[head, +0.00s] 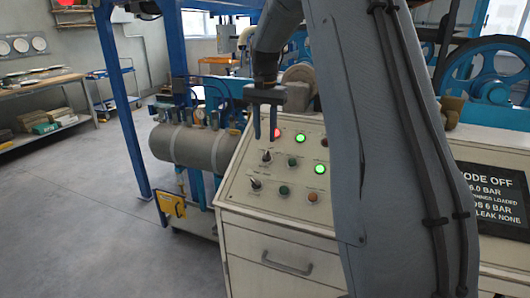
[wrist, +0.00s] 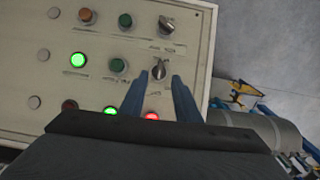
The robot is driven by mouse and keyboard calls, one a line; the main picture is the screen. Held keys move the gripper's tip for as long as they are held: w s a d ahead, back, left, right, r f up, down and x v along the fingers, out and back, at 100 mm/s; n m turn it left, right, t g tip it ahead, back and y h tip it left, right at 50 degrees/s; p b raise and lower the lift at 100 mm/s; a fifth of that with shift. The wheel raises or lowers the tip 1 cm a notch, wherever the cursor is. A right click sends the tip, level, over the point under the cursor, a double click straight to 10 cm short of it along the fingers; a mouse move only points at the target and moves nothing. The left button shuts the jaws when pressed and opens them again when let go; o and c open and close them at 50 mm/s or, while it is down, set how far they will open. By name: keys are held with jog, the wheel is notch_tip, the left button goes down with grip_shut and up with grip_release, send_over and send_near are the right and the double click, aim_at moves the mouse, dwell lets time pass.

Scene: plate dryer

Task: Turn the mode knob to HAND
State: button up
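The sloped cream control panel (head: 230,190) carries two dark selector knobs on its left side. The upper knob (head: 267,156) also shows in the wrist view (wrist: 159,69). The lower knob (head: 255,184) shows in the wrist view too (wrist: 166,25). Their labels are too small to read, so I cannot tell which is the mode knob. My gripper (head: 265,136) is open and empty, with its blue fingers pointing down just above the upper knob. In the wrist view its fingertips (wrist: 159,79) lie either side of that knob; contact cannot be told.
Lit green lamps (head: 300,138), a red lamp (head: 276,133) and several buttons sit near the knobs. A dark display (head: 490,205) reads "MODE OFF", partly covered by my arm. A grey tank (head: 190,145) and blue post (head: 120,100) stand left; the floor there is open.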

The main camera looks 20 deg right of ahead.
aim_at(266, 154)
jog(key=shift+w+d, duration=0.3)
jog(key=shift+f, duration=0.1)
notch_tip(266, 154, down, 7)
jog(key=shift+f+p, duration=0.15)
jog(key=shift+p, duration=0.95)
